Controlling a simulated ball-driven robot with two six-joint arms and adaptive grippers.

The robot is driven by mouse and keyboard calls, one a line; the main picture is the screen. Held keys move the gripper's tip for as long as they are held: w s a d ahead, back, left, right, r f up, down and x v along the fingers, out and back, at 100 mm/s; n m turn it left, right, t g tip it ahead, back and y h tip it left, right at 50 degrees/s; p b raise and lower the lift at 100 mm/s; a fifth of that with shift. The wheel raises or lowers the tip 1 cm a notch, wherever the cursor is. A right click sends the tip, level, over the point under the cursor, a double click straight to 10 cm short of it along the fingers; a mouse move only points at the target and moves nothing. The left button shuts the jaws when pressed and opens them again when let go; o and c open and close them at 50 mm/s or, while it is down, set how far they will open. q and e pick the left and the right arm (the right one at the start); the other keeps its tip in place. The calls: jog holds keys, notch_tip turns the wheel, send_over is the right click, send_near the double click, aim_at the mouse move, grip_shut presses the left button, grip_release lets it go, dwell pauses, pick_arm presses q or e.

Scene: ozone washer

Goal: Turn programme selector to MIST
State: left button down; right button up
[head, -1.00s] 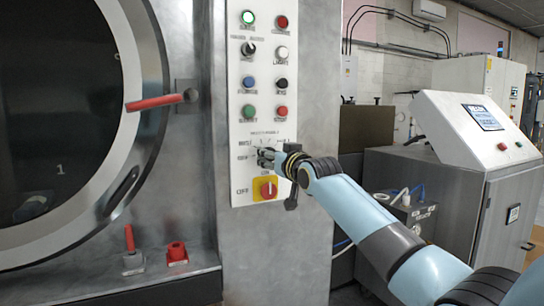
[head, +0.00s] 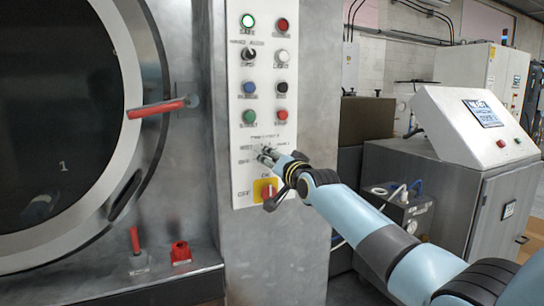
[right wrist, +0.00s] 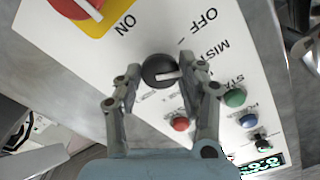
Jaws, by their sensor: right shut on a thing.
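The programme selector is a round black knob with a white pointer mark, seen in the right wrist view (right wrist: 159,70). The mark runs roughly toward the picture's right; the MIST label (right wrist: 207,54) is right of and slightly above the knob there, with OFF above it. My right gripper (right wrist: 160,82) has a finger on each side of the knob and is shut on it. In the head view my right gripper (head: 264,154) reaches the lower part of the white control panel (head: 239,135) and hides the knob. My left gripper is not in view.
A red switch on a yellow plate (head: 258,191) sits just below the gripper. Several coloured buttons, including a red one (head: 282,115), are above it. A round door with a red handle (head: 157,108) is at left; a grey console (head: 445,165) stands at right.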

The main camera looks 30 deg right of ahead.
dwell(0.3)
jog(key=o, duration=1.1)
jog(key=shift+o, duration=0.2)
jog(key=s, duration=1.2)
jog(key=shift+a, duration=0.3)
